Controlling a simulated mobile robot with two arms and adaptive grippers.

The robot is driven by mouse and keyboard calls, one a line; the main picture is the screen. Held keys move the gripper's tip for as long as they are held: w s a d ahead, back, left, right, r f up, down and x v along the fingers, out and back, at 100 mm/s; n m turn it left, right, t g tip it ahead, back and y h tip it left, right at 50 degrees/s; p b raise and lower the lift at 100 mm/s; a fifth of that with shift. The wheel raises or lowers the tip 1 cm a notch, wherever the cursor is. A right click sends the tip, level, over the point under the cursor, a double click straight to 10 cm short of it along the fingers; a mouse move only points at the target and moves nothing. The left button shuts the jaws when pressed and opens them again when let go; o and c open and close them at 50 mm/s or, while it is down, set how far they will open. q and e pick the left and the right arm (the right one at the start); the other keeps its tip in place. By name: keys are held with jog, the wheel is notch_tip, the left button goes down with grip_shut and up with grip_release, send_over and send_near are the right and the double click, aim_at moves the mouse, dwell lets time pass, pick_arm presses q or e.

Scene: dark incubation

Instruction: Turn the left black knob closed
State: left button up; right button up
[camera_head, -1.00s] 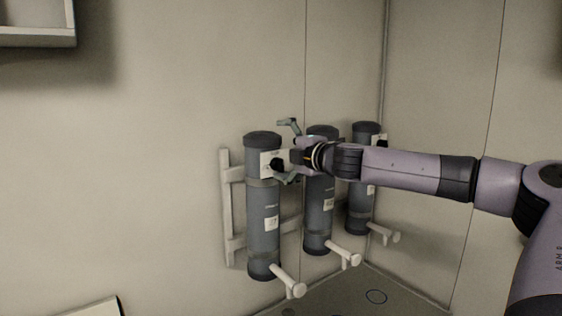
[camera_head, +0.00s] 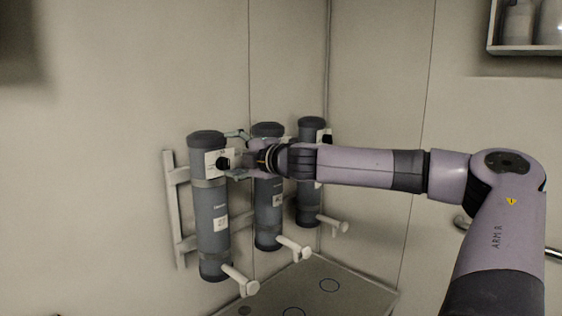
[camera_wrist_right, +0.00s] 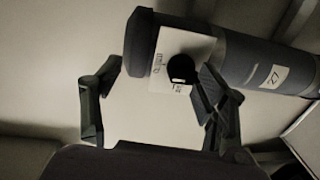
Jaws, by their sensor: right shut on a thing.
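The left black knob (camera_head: 223,163) sits on a white label plate near the top of the leftmost grey cylinder (camera_head: 212,215). My right gripper (camera_head: 237,153) is at this knob, one finger above it and one below. In the right wrist view the knob (camera_wrist_right: 181,68) shows between the fingers of the right gripper (camera_wrist_right: 158,82), up against the right-hand finger; a gap shows to the left-hand finger. The gripper is shut on the knob, though the exact contact is hard to see. My left gripper is not in view.
A middle cylinder (camera_head: 267,215) and a right cylinder (camera_head: 311,185) stand beside it on a pale wall rack (camera_head: 174,215). Pale pegs (camera_head: 240,283) stick out below the cylinders. A shelf (camera_head: 525,50) hangs at upper right. The wall at left is bare.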

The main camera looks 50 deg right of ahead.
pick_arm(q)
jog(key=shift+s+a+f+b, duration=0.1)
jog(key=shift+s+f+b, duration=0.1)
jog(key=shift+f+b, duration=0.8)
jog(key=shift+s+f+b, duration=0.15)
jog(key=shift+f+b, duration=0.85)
pick_arm(e)
jog(key=s+a+r, duration=0.1)
jog(key=s, duration=0.8)
jog(key=s+a+r, duration=0.1)
jog(key=s, duration=0.9)
jog(key=shift+a, duration=0.4)
